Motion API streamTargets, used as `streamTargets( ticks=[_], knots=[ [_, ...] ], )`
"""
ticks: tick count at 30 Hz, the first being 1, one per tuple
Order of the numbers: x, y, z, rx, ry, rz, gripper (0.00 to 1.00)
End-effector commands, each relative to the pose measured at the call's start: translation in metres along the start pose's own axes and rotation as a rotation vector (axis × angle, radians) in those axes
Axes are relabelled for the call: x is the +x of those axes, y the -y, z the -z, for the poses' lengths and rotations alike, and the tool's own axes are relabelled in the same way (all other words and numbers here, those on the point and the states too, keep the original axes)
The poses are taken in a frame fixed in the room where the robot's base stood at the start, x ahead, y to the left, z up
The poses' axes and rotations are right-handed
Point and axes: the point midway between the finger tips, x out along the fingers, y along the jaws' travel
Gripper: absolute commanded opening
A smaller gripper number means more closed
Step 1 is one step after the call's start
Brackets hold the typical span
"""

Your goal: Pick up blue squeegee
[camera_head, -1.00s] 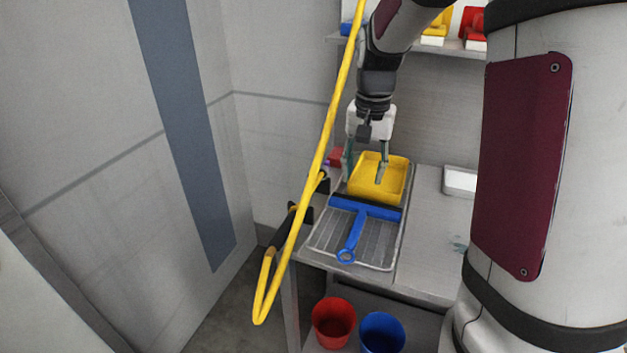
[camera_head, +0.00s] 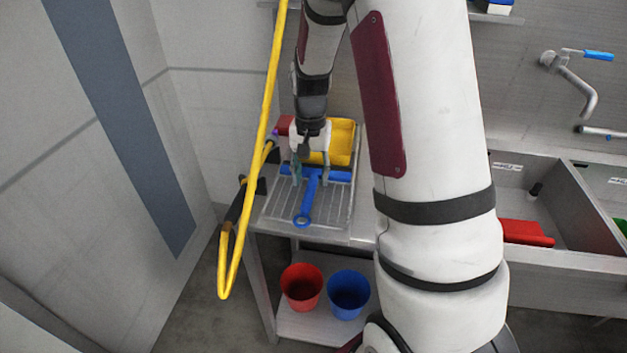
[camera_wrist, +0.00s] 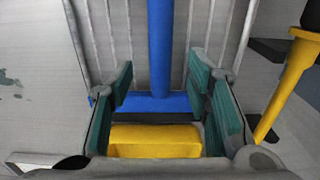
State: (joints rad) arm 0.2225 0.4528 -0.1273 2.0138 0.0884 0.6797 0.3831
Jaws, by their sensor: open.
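The blue squeegee (camera_head: 308,203) lies on a grey ribbed drain rack (camera_head: 337,208) at the left end of the counter. Its ringed handle points toward me and its wide head is at the back, beside the yellow tray. My gripper (camera_head: 310,180) is open above the squeegee's head, fingers pointing down. In the wrist view, the handle (camera_wrist: 160,45) and head (camera_wrist: 158,103) of the squeegee show between the two green finger pads (camera_wrist: 164,98). Nothing is held. I cannot tell exactly how high the fingers are above it.
A yellow tray (camera_head: 342,140) stands right behind the squeegee, with a red item (camera_head: 285,124) to its left. A yellow hose (camera_head: 262,125) hangs at the left. Red (camera_head: 301,288) and blue (camera_head: 348,294) buckets sit on the lower shelf. Sinks (camera_head: 530,205) are at right.

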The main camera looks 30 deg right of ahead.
Motion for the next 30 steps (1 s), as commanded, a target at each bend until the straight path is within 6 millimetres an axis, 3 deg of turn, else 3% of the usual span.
streamTargets(
  ticks=[6,15,21,30],
  knots=[
    [0.029,0.0,-0.003,0.001,0.003,-0.002,0.44],
    [0.034,0.001,-0.002,0.0,0.0,0.0,0.44],
    [0.033,0.001,-0.002,0.0,0.0,0.0,0.01],
    [0.033,0.001,-0.002,0.0,0.0,0.0,0.0]
  ],
)
